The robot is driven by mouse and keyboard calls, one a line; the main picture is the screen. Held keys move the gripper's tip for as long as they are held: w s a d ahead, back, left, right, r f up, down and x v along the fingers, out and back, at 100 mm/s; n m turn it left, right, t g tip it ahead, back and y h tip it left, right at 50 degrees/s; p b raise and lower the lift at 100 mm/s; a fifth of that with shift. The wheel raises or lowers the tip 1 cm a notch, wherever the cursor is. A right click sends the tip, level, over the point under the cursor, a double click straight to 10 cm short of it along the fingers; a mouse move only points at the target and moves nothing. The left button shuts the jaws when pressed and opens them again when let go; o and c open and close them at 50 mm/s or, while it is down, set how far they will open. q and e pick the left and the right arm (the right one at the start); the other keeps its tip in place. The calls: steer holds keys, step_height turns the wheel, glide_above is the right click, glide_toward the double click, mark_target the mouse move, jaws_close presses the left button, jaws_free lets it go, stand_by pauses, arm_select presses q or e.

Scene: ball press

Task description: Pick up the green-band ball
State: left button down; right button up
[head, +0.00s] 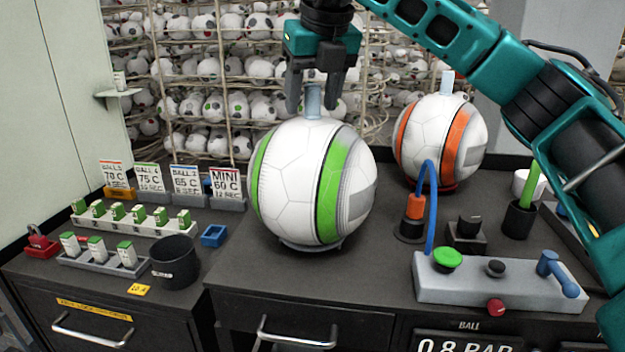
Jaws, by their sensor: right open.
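The green-band ball (290,190) is white with green bands and sits upright on a low ring stand on the dark worktop. A pale grey peg (313,100) sticks up from its top. My right gripper (313,103) is open, pointing down, with its fingertips on either side of the peg in the picture. Whether the fingers touch the peg I cannot tell. My left gripper is not in view.
An orange-band ball (418,140) sits on a red stand behind to the right. A grey control panel (470,287) with a green button stands front right. A black cup (175,262), racks and sign cards are at left. Wire shelves of balls stand behind.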

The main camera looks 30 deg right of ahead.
steer(key=shift+f, duration=0.1)
jaws_close()
stand_by(0.5)
stand_by(0.9)
